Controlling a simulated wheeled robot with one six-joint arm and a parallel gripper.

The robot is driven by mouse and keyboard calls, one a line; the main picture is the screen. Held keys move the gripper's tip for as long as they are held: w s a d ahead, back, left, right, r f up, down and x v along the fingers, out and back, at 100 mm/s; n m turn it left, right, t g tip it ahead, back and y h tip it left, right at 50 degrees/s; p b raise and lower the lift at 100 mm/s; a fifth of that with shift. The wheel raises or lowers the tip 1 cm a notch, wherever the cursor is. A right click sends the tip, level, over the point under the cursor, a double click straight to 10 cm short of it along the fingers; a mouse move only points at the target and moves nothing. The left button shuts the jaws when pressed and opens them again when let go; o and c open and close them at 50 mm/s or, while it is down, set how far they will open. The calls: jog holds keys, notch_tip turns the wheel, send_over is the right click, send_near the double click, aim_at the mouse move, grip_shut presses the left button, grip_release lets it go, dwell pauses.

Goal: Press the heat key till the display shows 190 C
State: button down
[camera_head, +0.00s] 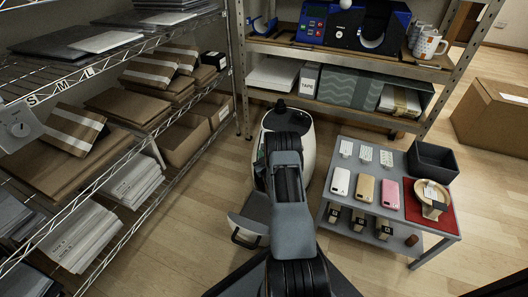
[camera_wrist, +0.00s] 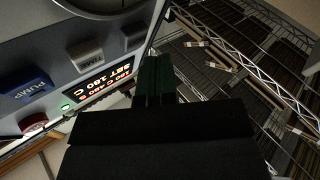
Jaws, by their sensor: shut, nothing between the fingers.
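In the wrist view, a grey control panel fills the upper left. Its lit display (camera_wrist: 108,84) appears inverted; one line seems to read SET 180 C, and the other is less clear. Two grey keys (camera_wrist: 86,56) have lettering too dim to read, so I cannot tell which is the heat key. A blue key (camera_wrist: 27,88) seems marked PUMP. My gripper (camera_wrist: 155,80) is shut and empty, close to the right of the display and keys; I cannot tell whether it touches the panel. In the head view my arm hides the fingers. A blue press (camera_head: 355,28) stands on the back shelf.
A red button (camera_wrist: 34,122) and green light (camera_wrist: 67,107) sit near the display. Wire shelves (camera_head: 140,45) with cartons stand left. A grey table (camera_head: 395,222) with phone cases and a dark bin (camera_head: 433,160) stands right. Floor is free between table and large carton (camera_head: 492,117).

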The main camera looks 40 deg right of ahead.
jog(key=shift+w+d+f, duration=0.2)
jog(key=shift+w+d, duration=0.15)
jog(key=shift+d, duration=0.4)
dwell(0.9)
jog(key=shift+a, duration=0.1)
dwell(0.3)
jog(key=shift+s+a+r+p, duration=0.2)
jog(key=shift+s+a+p, duration=0.2)
jog(key=shift+a, duration=0.25)
jog(key=shift+s+a+r+p, duration=0.2)
jog(key=shift+s+a+p, duration=0.2)
jog(key=shift+a, duration=0.3)
jog(key=shift+s+a+r+p, duration=0.2)
jog(key=shift+s+a+p, duration=0.25)
jog(key=shift+a, duration=0.25)
jog(key=shift+s+a+r+p, duration=0.2)
jog(key=shift+s+a+p, duration=0.2)
jog(key=shift+a, duration=0.3)
